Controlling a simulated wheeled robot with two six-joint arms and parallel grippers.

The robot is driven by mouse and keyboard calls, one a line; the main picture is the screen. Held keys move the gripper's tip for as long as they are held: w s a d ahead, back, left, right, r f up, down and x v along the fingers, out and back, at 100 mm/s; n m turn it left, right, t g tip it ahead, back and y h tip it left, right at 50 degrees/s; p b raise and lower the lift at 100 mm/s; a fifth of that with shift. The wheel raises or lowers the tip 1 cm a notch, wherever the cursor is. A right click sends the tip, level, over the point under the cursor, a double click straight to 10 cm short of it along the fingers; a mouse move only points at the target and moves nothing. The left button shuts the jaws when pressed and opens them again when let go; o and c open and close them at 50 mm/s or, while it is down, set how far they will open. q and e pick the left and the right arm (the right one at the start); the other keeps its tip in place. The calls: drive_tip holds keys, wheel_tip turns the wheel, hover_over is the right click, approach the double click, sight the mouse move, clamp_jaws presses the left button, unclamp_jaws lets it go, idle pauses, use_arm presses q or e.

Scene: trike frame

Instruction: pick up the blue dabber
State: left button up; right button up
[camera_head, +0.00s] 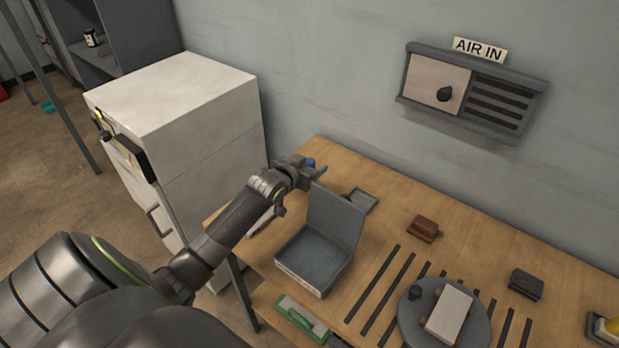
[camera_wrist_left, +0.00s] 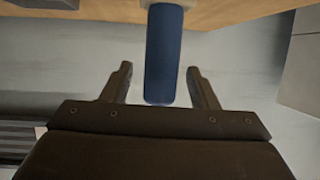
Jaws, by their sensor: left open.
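The blue dabber (camera_head: 310,163) shows as a small blue tip at the far left part of the wooden table, behind my left gripper. In the left wrist view the blue dabber (camera_wrist_left: 164,56) is a blue cylinder with a pale part at its top edge. My left gripper (camera_head: 322,174) is open, and in its wrist view the fingers (camera_wrist_left: 162,85) stand on either side of the dabber's blue end, with gaps at both sides. The lower part of the dabber is hidden in the head view. My right gripper is not in view.
An open grey case (camera_head: 315,262) stands just in front of the gripper, its lid raised. A small grey tray (camera_head: 361,200) lies behind it. A brown block (camera_head: 424,228), a dark block (camera_head: 526,283) and a round grey plate (camera_head: 470,325) are to the right. A white cabinet (camera_head: 190,120) stands left.

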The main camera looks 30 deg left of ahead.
use_arm(q)
drive_tip(key=c, duration=1.1)
drive_tip(key=shift+o, duration=0.2)
